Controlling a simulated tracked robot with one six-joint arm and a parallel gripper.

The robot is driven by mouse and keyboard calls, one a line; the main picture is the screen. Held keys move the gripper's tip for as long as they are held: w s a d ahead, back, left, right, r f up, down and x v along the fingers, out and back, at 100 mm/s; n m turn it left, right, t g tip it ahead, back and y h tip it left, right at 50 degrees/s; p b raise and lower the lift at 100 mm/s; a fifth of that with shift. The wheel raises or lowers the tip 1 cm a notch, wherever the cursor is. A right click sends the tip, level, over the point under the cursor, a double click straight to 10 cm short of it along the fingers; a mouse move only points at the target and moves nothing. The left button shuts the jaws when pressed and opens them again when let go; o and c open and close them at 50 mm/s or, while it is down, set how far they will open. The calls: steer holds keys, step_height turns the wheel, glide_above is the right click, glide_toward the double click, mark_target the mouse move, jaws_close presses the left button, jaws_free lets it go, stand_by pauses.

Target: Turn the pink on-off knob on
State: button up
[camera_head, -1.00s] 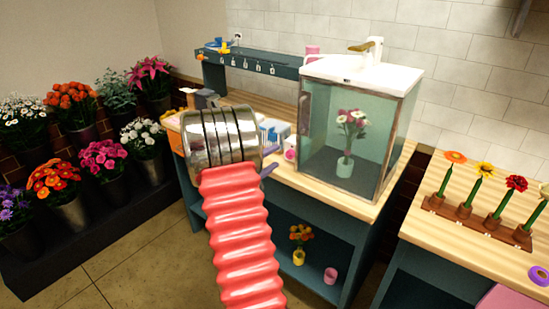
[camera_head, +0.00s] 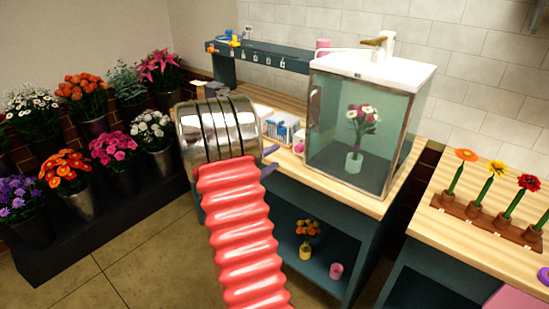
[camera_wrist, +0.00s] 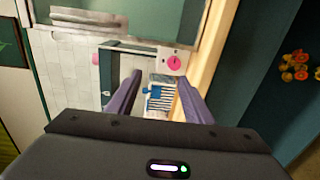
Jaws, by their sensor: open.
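The pink on-off knob (camera_wrist: 174,62) is a round pink disc on a small white plate in the wrist view, beyond my fingertips and slightly right of centre. In the head view the pink knob (camera_head: 299,148) shows small near the lower left of the glass cabinet. My gripper (camera_wrist: 158,80) has two purple fingers spread apart with nothing held between them. In the head view my gripper (camera_head: 271,160) shows only its purple fingertips past the metal wrist, left of the knob and apart from it. I cannot tell which way the knob is turned.
The glass cabinet (camera_head: 325,125) holds a vase of flowers and stands on the wooden bench. A blue-and-white rack (camera_wrist: 160,97) lies in view between my fingers. A teal shelf (camera_head: 262,60) runs behind. Flower buckets (camera_head: 70,205) stand at left; the floor between is clear.

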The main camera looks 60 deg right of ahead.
steer(key=shift+w+a, duration=0.1)
steer(key=shift+a, duration=0.65)
steer(key=s+a+r+t+y, duration=0.2)
steer(key=a+y, duration=0.3)
steer(key=a, duration=1.3)
steer(key=s+a+r+n+t+y, duration=0.1)
steer(key=a+y, duration=0.5)
steer(key=a, duration=1.2)
steer(key=s+a+r+t+y, duration=0.4)
steer(key=a+r+t+y, duration=0.1)
steer(key=a, duration=1.3)
steer(key=shift+r+n+y, duration=0.25)
steer(key=shift+n+y, duration=0.05)
steer(key=shift+y, duration=0.2)
steer(key=shift+s, duration=0.1)
steer(key=shift+c, duration=0.4)
